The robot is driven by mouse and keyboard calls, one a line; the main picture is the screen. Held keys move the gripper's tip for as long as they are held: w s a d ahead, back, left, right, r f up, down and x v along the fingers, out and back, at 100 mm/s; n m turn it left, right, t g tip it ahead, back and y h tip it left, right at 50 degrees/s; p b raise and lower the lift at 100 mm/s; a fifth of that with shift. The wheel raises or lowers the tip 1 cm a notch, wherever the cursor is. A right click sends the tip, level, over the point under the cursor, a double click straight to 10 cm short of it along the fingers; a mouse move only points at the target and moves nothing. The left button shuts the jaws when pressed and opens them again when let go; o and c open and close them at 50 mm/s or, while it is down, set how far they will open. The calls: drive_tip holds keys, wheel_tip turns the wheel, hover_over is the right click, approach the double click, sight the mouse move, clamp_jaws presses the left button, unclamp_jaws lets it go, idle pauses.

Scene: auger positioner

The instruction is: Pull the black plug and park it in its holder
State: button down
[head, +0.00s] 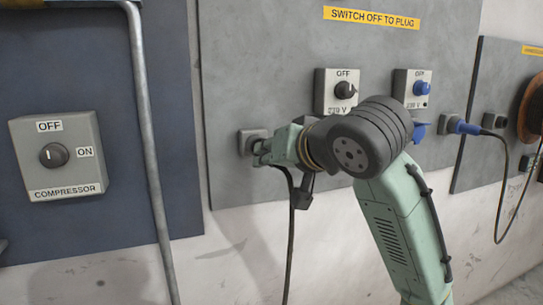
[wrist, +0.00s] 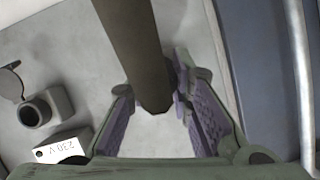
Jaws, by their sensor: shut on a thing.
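My gripper (head: 264,151) is at the grey wall holder (head: 249,136) on the left part of the grey panel. In the wrist view its purple-padded fingers (wrist: 155,88) are closed around a long dark piece, the black plug (wrist: 132,45). In the head view the plug is mostly hidden by my gripper, and its black cable (head: 290,235) hangs below. I cannot tell whether the plug is seated in the holder. A round socket with its lid open (wrist: 36,112) shows at the left of the wrist view, by a 230 V label, clear of the plug.
A black switch (head: 344,90) and a blue switch (head: 421,89) are above my arm. A blue plug (head: 462,126) sits in a holder to the right. A grey pipe (head: 147,140) and the compressor switch box (head: 57,157) are to the left.

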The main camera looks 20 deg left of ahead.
drive_tip(key=shift+w+a+p, duration=0.55)
drive_tip(key=shift+w+a, duration=0.4)
drive_tip(key=shift+w, duration=0.3)
drive_tip(key=c, duration=1.3)
unclamp_jaws()
drive_tip(key=shift+c, duration=0.2)
drive_tip(key=v, duration=1.2)
